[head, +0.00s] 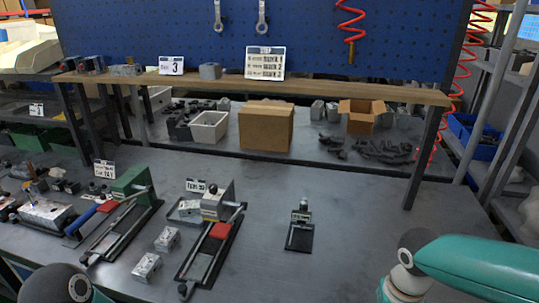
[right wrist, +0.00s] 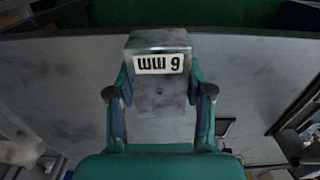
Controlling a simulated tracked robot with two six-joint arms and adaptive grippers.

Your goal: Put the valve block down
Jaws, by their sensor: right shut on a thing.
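In the right wrist view my right gripper (right wrist: 160,95) is shut on a grey metal valve block (right wrist: 160,92) with a white label. The two fingers press on its left and right sides. A grey surface lies behind the block; I cannot tell whether the block touches it. In the head view my right arm comes in at the lower right, and the gripper and held block are outside the frame. My left gripper is not in view; only a dark part of that arm shows at the lower left.
On the grey table (head: 340,190), two loose metal blocks (head: 167,239) lie left of a fixture with a red part (head: 220,230). A green fixture (head: 130,180) stands farther left. A small black-based stand (head: 300,235) is right of centre. Bare table surrounds it.

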